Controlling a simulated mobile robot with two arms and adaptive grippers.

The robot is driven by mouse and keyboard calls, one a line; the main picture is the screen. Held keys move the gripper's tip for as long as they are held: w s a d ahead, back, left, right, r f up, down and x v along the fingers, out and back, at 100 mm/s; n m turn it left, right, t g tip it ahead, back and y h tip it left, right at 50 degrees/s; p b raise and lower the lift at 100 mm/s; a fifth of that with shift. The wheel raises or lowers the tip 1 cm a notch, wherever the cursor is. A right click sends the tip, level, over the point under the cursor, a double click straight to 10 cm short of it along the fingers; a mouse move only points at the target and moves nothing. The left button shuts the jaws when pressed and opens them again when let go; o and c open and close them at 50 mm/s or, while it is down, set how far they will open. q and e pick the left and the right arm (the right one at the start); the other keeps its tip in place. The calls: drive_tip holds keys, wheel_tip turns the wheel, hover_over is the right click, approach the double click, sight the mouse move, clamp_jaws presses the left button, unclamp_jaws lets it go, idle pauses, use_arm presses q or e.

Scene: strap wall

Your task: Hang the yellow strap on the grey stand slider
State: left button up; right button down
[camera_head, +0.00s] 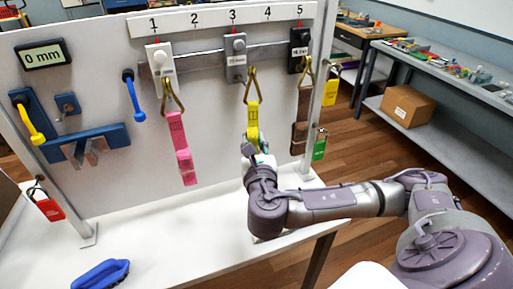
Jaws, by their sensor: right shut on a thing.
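The yellow strap (252,120) hangs upright with a triangular brass ring (251,86) at its top. The ring is at the lower right of the grey slider (235,57) under number 3. I cannot tell whether the ring is around the slider's hook or only in front of it. My right gripper (252,153) is shut on the lower part of the yellow strap, and its fingers are small and partly hidden by the wrist. My left gripper is not in view.
A pink strap (181,150) hangs at the white slider (160,62), and a brown strap (302,115) at the black slider (299,47). Padlocks hang along the panel's right post. A blue brush (100,274) lies on the white table (190,245), otherwise mostly clear in front.

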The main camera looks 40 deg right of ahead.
drive_tip(key=w, duration=0.1)
drive_tip(key=w+d+f+b, duration=0.1)
drive_tip(key=w, duration=0.3)
drive_tip(key=shift+w+d+f+b, duration=0.15)
drive_tip(key=shift+w+f+b, duration=0.1)
drive_tip(key=shift+b, duration=0.1)
idle(0.3)
idle(0.6)
drive_tip(key=c, duration=0.9)
unclamp_jaws()
drive_tip(key=shift+o, duration=0.2)
drive_tip(key=shift+f, duration=0.1)
drive_tip(key=shift+s, duration=0.1)
drive_tip(key=v, duration=1.2)
